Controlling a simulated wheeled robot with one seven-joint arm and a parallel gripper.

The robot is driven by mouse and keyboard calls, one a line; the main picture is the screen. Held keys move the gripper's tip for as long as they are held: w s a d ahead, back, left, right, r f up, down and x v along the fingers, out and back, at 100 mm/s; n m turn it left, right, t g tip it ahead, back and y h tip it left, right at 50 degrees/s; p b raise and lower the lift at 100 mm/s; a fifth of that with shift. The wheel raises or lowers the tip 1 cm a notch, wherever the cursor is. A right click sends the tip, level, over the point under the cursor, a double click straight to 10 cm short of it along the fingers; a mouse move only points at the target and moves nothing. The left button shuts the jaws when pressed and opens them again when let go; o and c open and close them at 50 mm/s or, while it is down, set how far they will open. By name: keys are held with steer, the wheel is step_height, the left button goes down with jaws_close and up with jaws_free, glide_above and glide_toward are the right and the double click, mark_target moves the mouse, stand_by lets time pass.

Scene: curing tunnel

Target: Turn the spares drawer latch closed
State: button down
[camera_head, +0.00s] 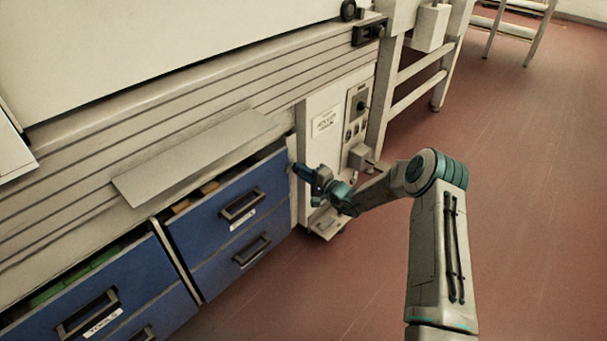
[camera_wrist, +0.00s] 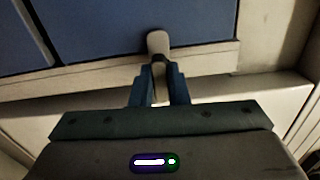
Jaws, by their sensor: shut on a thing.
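The latch (camera_wrist: 158,42) is a small pale rounded lever in the wrist view, lying across the edge of a blue drawer front (camera_wrist: 105,25). My gripper (camera_wrist: 158,72) is shut on the latch's near end, with both blue fingers around it. In the head view my gripper (camera_head: 298,169) is at the right end of the upper right blue drawer (camera_head: 205,222), hiding most of the latch there. That drawer has a dark handle (camera_head: 242,205) and a white label too small to read.
More blue drawers (camera_head: 90,290) stand at left, with contents showing over the top edge. A grey plate (camera_head: 195,155) juts above the drawers. A pale control cabinet (camera_head: 325,130) stands just right of my gripper. The red floor (camera_head: 530,200) at right is open.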

steer(key=shift+s+f+n, duration=0.1)
steer(key=shift+n, duration=0.3)
steer(key=c, duration=1.4)
jaws_free()
steer(key=p+v, duration=0.3)
steer(key=v, duration=1)
steer(key=shift+s+d, duration=0.25)
steer(key=shift+s, duration=0.05)
